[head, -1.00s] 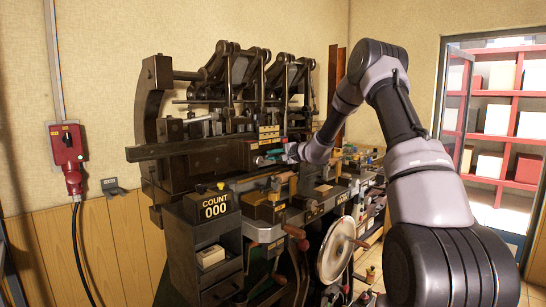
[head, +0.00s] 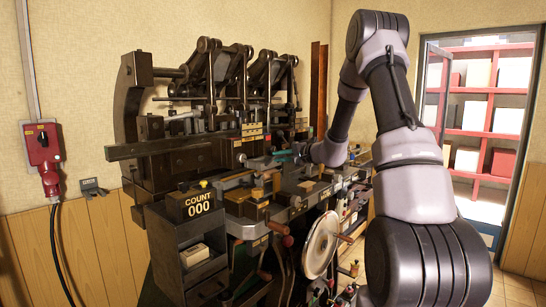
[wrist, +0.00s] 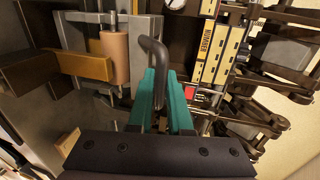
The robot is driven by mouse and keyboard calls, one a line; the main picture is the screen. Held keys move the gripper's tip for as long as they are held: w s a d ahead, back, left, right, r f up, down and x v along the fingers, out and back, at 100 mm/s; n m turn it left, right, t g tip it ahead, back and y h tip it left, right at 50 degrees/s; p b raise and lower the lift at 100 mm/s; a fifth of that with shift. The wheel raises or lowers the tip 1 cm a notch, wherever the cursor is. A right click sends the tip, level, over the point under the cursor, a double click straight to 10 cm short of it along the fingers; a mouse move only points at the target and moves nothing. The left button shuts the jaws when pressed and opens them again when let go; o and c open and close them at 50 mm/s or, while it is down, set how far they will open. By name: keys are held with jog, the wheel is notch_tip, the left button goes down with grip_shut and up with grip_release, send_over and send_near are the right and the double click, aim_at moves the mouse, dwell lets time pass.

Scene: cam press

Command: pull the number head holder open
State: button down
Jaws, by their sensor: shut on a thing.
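My gripper (wrist: 160,95) has teal fingers, shut on a dark bent handle (wrist: 152,50) in the wrist view. The handle's upper end curves left above the fingertips; its lower part is between the fingers. Yellow label plates (wrist: 208,52), one reading NUMBER, stand just right of the handle. In the head view my gripper (head: 284,153) is small, at the front of the dark press (head: 180,160), right of the label plates (head: 252,134). The number head holder itself is hard to make out there, and how far it stands open I cannot tell.
A tan roller (wrist: 115,57) and brass bar (wrist: 80,65) lie left of the handle. The COUNT 000 box (head: 198,203) stands front left. A pale handwheel (head: 321,245) and a lever with a red grip (head: 278,228) stick out below my gripper.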

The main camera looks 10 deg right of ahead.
jog(key=c, duration=0.8)
grip_release()
jog(key=shift+c, duration=0.2)
jog(key=v, duration=1)
jog(key=shift+s+d, duration=0.25)
